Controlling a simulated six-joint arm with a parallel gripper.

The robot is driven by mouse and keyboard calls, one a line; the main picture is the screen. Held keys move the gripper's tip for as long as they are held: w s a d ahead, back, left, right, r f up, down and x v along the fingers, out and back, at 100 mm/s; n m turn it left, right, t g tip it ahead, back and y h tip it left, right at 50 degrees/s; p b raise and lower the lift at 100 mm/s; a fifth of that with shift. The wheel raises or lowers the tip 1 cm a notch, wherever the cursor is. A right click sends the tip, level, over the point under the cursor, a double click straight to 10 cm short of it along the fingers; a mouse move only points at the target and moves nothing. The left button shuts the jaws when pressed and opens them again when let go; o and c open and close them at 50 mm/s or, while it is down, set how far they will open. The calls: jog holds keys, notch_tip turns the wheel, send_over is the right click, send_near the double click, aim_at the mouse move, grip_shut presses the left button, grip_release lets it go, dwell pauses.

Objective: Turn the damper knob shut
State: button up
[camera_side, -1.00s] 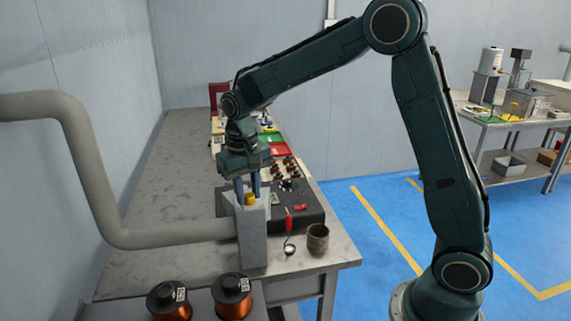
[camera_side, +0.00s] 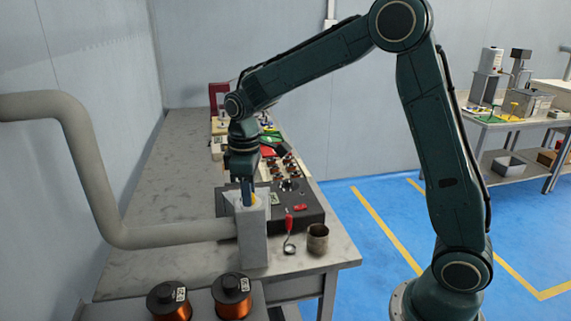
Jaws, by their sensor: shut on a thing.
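Only a sliver of the knob shows beside the fingers. My gripper (camera_side: 247,197) points straight down and is shut on the knob. Its blue-grey fingers are seen edge-on, one largely behind the other. The knob's pointer or any marking cannot be made out.
The grey pipe (camera_side: 80,150) runs down the left and into the box. A black unit (camera_side: 300,207) with a red-handled tool (camera_side: 289,222) and a brown cup (camera_side: 317,238) stands to the right. Copper coils (camera_side: 232,298) are in front. The bench's left side is clear.

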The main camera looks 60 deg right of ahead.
jog(key=shift+n, duration=0.5)
jog(key=o, duration=1)
jog(key=shift+r, duration=0.15)
jog(key=r, duration=1.3)
jog(key=shift+s+a+r, duration=0.15)
jog(key=shift+a+r, duration=0.1)
jog(key=shift+a, duration=0.05)
jog(key=shift+s, duration=0.1)
